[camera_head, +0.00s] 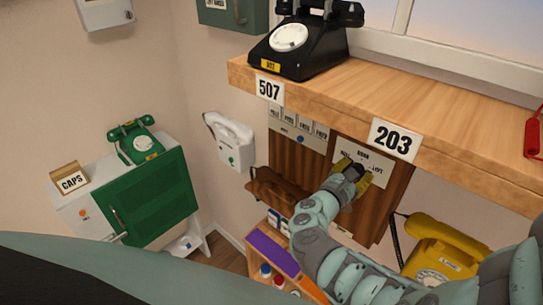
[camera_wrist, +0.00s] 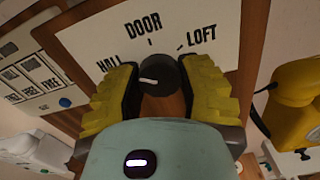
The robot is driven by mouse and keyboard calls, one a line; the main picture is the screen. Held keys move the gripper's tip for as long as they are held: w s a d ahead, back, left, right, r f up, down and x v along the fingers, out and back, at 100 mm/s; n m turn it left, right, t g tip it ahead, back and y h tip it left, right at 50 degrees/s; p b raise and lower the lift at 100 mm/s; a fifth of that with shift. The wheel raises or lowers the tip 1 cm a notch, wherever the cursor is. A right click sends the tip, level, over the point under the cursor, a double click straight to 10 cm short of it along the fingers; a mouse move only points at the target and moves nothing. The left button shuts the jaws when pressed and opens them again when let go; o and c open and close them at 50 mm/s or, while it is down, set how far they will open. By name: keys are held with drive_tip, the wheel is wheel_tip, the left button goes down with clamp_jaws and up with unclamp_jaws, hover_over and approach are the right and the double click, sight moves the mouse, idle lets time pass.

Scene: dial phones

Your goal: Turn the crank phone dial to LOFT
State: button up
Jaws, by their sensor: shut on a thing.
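The crank phone is a brown wooden wall box (camera_head: 285,163) below the shelf. Its white label plate (camera_wrist: 85,42) reads HALL at left, DOOR in the middle and LOFT at right. The dark round dial (camera_wrist: 160,78) sits below these words. A white pointer mark on it points left, roughly to the HALL side and away from LOFT. My gripper (camera_wrist: 163,88) is shut on the dial, one yellow finger on each side. In the head view my gripper (camera_head: 354,178) hides most of the dial and part of the plate.
A wooden shelf (camera_head: 440,125) with a black phone (camera_head: 300,52) overhangs the box. A yellow phone (camera_head: 445,245) is at right, a white wall phone (camera_head: 232,140) at left. A green phone (camera_head: 137,143) stands on a green-doored cabinet (camera_head: 140,205).

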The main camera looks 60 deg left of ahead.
drive_tip(key=m+b, duration=0.2)
drive_tip(key=b, duration=0.1)
drive_tip(key=f+m+b, duration=0.1)
drive_tip(key=m+b, duration=0.1)
drive_tip(key=b, duration=0.2)
drive_tip(key=shift+m, duration=0.4)
drive_tip(key=m+b, duration=0.6)
drive_tip(key=b, duration=0.5)
drive_tip(key=shift+a, duration=0.1)
drive_tip(key=m+b, duration=0.4)
drive_tip(key=b, duration=0.2)
drive_tip(key=shift+r, duration=0.1)
drive_tip(key=m+b, duration=0.3)
drive_tip(key=b, duration=0.3)
drive_tip(key=shift+r+m, duration=0.1)
drive_tip(key=shift+m, duration=0.2)
drive_tip(key=m+b, duration=0.3)
drive_tip(key=b, duration=0.2)
drive_tip(key=shift+a+r, duration=0.1)
drive_tip(key=shift+r, duration=0.1)
drive_tip(key=shift+r+m+b, duration=0.2)
drive_tip(key=shift+m+b, duration=0.45)
drive_tip(key=shift+m, duration=0.05)
drive_tip(key=o, duration=1.2)
drive_tip(key=shift+r, duration=0.1)
